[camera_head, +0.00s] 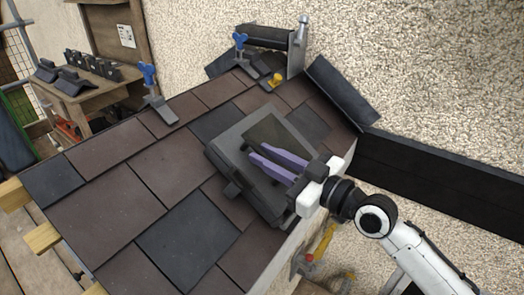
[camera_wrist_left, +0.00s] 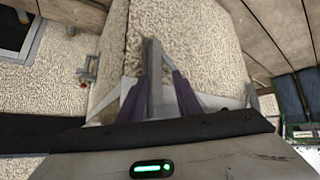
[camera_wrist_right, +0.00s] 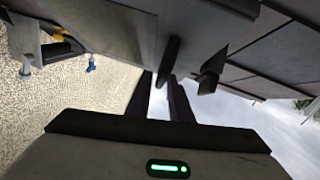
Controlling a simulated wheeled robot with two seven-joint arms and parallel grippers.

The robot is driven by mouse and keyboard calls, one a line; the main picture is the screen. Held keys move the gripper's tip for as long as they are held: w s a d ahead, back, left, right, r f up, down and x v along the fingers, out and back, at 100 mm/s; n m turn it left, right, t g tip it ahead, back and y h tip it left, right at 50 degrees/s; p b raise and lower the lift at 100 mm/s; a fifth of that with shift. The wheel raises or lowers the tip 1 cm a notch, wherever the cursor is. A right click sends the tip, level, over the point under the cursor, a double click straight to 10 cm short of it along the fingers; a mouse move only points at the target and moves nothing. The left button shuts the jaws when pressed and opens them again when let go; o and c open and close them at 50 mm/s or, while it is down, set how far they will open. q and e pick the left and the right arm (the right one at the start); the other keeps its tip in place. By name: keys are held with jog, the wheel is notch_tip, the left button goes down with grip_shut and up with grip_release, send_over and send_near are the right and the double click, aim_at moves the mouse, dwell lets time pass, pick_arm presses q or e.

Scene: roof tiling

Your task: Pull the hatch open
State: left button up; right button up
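The hatch (camera_head: 225,143) is a dark grey framed unit set in the roof tiles, with a darker pane. It looks closed in the head view. Dark protruding parts show on its near left edge. My right gripper (camera_head: 252,153), with purple fingers, is over the hatch from the right, fingers parted. In the right wrist view, the hatch underside or frame (camera_wrist_right: 115,30) fills the top, and a dark bar-like handle (camera_wrist_right: 168,62) lies ahead between the parted fingertips; contact cannot be told. My left gripper (camera_wrist_left: 160,78) is outside the head view; its fingers are apart, with a grey bar-like edge between them.
Brown and dark tiles (camera_head: 175,180) cover the slope around the hatch. A wooden bench (camera_head: 100,95) with dark pieces stands at the back left. A pebbled wall rises behind.

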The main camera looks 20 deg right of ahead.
jog(key=shift+x, duration=0.75)
grip_shut()
